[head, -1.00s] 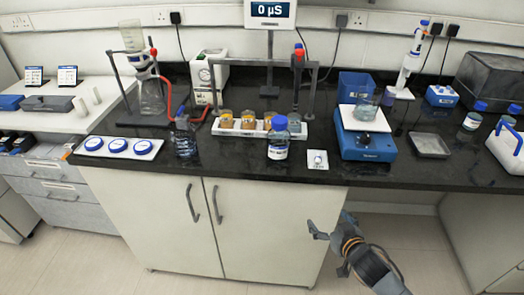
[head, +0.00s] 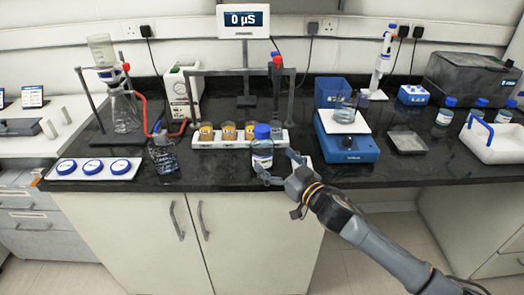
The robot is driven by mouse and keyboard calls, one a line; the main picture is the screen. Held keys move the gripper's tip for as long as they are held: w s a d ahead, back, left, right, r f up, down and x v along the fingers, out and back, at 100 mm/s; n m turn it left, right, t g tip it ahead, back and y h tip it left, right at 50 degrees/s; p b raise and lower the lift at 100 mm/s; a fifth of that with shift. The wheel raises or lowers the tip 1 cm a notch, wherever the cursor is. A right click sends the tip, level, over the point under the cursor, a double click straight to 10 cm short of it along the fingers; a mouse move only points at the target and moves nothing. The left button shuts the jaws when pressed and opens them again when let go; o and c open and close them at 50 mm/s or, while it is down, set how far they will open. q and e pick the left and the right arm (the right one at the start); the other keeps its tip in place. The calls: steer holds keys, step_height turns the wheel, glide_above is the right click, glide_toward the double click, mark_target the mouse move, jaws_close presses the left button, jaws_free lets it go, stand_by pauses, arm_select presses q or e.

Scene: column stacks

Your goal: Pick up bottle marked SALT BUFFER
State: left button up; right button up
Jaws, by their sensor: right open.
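A clear bottle with a blue cap and a white label (head: 262,150) stands upright on the black bench, in front of a white rack; its label is too small to read. My right gripper (head: 277,167) is open at the bottle's right front side, one finger reaching beside it and the other low in front of it. I cannot tell whether the fingers touch the bottle. Several other blue-capped bottles stand at the right, one of them here (head: 446,111), with unreadable labels. My left gripper is not in view.
The white rack (head: 210,143) holds several amber-filled cups behind the bottle. A blue scale (head: 348,149) with a beaker (head: 344,112) stands to the right. Bare bench lies between.

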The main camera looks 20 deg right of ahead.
mark_target(262, 148)
steer(key=shift+p+x, duration=0.55)
steer(key=shift+x, duration=2.45)
steer(key=shift+r, duration=0.2)
steer(key=c, duration=1.5)
steer(key=shift+r, duration=0.1)
steer(key=shift+c, duration=0.7)
